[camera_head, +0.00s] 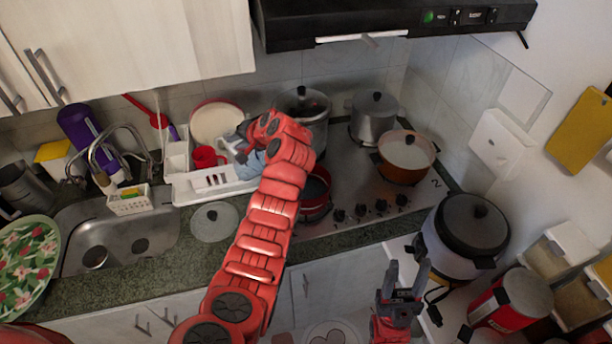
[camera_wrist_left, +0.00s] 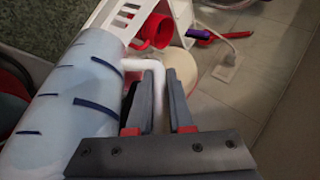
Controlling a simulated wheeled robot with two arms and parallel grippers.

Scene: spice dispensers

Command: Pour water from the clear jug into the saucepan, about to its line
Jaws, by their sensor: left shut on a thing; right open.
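The jug (camera_head: 252,165) is pale blue and mostly hidden behind my left arm in the head view. In the left wrist view the jug (camera_wrist_left: 62,105) is a large pale blue cylinder with dark blue marks, lying slanted in the picture. My left gripper (camera_wrist_left: 160,100) is shut on its white handle (camera_wrist_left: 146,66); in the head view this gripper (camera_head: 236,146) is beside the dish rack. An open red saucepan (camera_head: 316,190) sits on the front left of the hob, partly covered by my left arm. Its water level and line cannot be made out. My right gripper (camera_head: 404,278) is open and empty, low at the front.
A glass lid (camera_head: 213,222) lies on the counter. The white dish rack (camera_head: 180,187) holds a red mug (camera_head: 206,157). Lidded pots (camera_head: 374,118) and an orange pan (camera_head: 405,158) stand on the hob. A rice cooker (camera_head: 468,230) is at right.

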